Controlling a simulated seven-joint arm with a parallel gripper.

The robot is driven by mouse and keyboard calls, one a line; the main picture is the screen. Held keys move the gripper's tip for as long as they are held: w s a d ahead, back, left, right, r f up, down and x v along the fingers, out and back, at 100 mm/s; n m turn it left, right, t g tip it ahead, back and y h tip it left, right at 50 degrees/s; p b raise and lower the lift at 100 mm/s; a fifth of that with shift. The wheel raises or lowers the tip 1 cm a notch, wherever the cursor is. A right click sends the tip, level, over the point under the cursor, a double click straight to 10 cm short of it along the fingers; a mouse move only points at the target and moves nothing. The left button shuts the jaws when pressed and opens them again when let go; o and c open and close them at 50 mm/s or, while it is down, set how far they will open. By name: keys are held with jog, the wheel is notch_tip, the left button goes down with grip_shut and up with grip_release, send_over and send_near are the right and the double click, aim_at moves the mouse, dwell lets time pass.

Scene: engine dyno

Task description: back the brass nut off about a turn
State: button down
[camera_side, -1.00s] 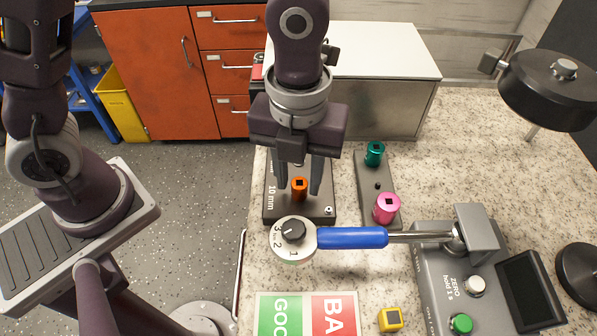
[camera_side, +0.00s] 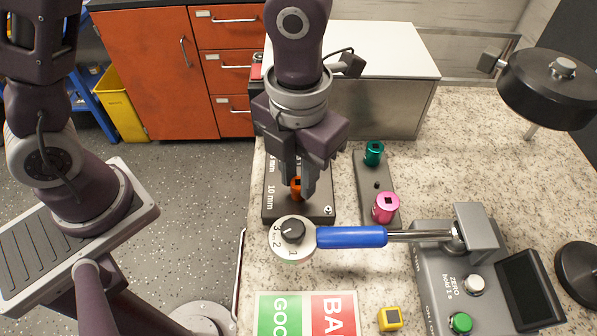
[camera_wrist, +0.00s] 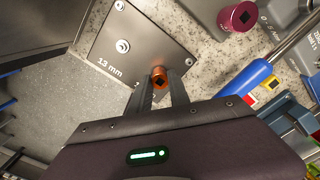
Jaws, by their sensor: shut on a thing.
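An orange socket (camera_side: 295,188) with a square hole in its top stands upright on the dark plate (camera_side: 283,213) marked 10 mm. My gripper (camera_side: 302,190) points down, its two fingers shut on the orange socket. In the wrist view the socket (camera_wrist: 159,77) sits between the fingertips (camera_wrist: 162,88). I see no brass nut; whatever is beneath the socket is hidden.
A torque wrench with a blue handle (camera_side: 350,237) lies in front of the plate. A teal socket (camera_side: 373,153) and a pink socket (camera_side: 386,207) stand on a rack to the right.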

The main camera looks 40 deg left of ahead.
jog(key=n, duration=0.4)
jog(key=shift+n, duration=0.4)
jog(key=n, duration=0.5)
jog(key=shift+n, duration=0.4)
jog(key=n, duration=0.5)
jog(key=c, duration=1.5)
grip_release()
